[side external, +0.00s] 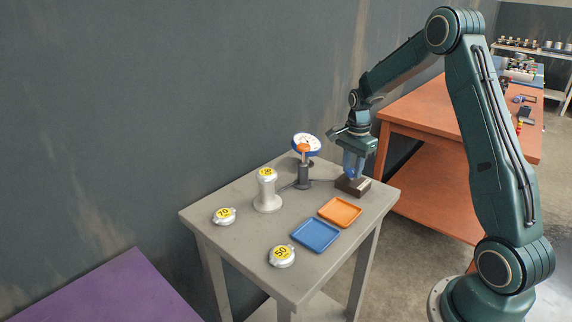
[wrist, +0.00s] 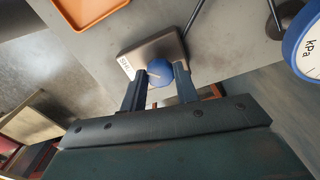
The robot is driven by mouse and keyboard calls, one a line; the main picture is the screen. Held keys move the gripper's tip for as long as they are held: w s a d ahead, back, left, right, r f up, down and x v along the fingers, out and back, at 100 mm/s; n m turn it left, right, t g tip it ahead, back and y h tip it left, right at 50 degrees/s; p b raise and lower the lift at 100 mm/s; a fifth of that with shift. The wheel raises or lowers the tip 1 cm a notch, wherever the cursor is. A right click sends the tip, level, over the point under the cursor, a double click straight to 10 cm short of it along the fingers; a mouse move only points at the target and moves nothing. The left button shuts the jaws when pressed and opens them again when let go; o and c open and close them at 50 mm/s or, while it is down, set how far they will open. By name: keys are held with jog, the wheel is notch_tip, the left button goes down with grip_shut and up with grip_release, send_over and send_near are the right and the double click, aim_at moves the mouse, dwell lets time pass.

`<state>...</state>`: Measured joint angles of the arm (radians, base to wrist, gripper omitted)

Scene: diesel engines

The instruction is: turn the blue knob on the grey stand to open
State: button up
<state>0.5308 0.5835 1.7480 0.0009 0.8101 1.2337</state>
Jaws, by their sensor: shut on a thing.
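The blue knob (wrist: 160,72) shows in the wrist view between my two fingers, on top of a dark brown-grey block (wrist: 135,57) with a white label. A light pointer line is visible on the knob. My gripper (wrist: 158,82) is shut on the knob, one finger on each side. In the side external view my gripper (side external: 354,172) points down over the block (side external: 342,187) at the right corner of the grey stand (side external: 240,235). The fingers hide most of the knob there.
A gauge (side external: 307,144) on a post stands behind and left of the block. A white pedestal (side external: 267,195) carries a yellow-topped weight. Two more weights (side external: 224,216) (side external: 282,256) lie on the stand. An orange tray (side external: 340,211) and a blue tray (side external: 315,235) lie in front.

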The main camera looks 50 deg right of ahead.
jog(key=shift+n, duration=0.3)
jog(key=n, duration=0.8)
jog(key=shift+n, duration=0.4)
jog(key=n, duration=0.8)
jog(key=shift+n, duration=0.3)
jog(key=o, duration=1)
jog(key=shift+r, duration=0.1)
